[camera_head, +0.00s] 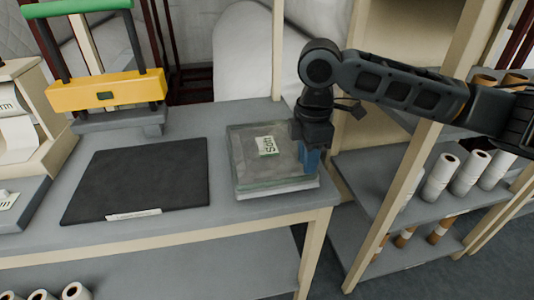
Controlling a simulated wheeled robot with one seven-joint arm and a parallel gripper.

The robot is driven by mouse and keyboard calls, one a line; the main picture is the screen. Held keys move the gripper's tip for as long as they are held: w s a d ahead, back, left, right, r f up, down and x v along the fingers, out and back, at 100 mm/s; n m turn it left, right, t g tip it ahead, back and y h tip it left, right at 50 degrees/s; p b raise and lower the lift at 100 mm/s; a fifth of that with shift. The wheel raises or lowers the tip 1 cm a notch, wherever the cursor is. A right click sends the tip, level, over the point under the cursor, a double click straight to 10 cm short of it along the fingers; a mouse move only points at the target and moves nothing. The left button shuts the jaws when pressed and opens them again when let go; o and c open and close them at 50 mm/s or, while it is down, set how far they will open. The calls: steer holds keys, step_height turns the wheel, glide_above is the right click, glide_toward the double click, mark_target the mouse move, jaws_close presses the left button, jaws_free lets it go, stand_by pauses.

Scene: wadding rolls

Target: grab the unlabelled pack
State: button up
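A flat, grey, translucent pack (250,168) lies near the right end of the grey table. A pale label (267,146) with dark lettering rests on its top. A paler layer shows along its front edge; I cannot tell whether this is a second pack beneath. No clearly separate unlabelled pack can be made out. My gripper (311,161) points down at the right side of the pack, its blue fingers close to or over that edge. I cannot tell whether they touch it, or how far apart they are.
A black mat (140,178) with a white strip lies left of the pack. A yellow and green press (108,93) stands behind it. A shelf rack (388,178) on the right holds several white rolls (440,175). More rolls lie under the table.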

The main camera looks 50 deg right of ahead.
steer(key=shift+s+f, duration=0.15)
steer(key=shift+f, duration=1.7)
steer(key=shift+c, duration=0.4)
jaws_close()
